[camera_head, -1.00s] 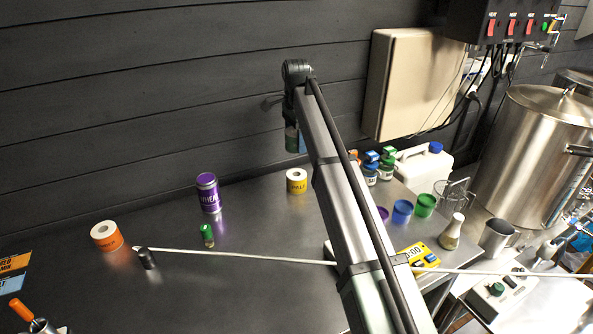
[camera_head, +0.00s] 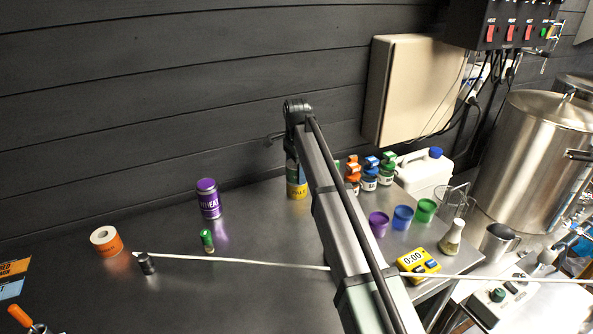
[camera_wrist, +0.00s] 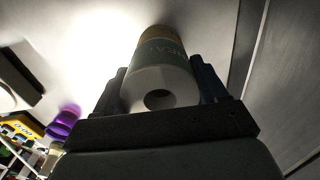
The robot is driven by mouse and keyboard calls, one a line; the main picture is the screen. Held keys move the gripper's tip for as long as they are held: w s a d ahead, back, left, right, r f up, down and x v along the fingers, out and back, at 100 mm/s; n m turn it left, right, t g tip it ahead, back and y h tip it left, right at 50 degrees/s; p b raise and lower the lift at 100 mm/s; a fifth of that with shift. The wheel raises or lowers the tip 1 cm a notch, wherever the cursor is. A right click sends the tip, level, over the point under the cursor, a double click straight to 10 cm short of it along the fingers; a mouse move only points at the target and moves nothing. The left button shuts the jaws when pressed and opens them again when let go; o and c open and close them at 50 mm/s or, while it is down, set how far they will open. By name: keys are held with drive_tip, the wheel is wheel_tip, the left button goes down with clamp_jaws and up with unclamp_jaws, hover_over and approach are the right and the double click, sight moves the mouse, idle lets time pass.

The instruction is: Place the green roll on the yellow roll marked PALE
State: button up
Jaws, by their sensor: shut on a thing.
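The yellow roll marked PALE (camera_head: 297,190) stands upright on the steel bench near the back wall, its upper part partly covered by my gripper. My gripper (camera_head: 292,168) is directly over it, pointing down. In the wrist view my gripper (camera_wrist: 160,75) is shut on the green roll (camera_wrist: 163,58), a dull green roll with a pale end and a dark core hole. The yellow roll (camera_wrist: 158,32) shows just beyond the green roll's far end, roughly in line with it. I cannot tell whether the two rolls touch.
A small green-capped vial (camera_head: 207,240) stands in front. Several capped jars (camera_head: 369,174) and coloured cups (camera_head: 402,217) are to the right, partly behind my arm.

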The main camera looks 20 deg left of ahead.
drive_tip(key=shift+f, duration=0.1)
drive_tip(key=o, duration=1.2)
wheel_tip(320, 180, up, 12)
drive_tip(key=shift+r, duration=0.15)
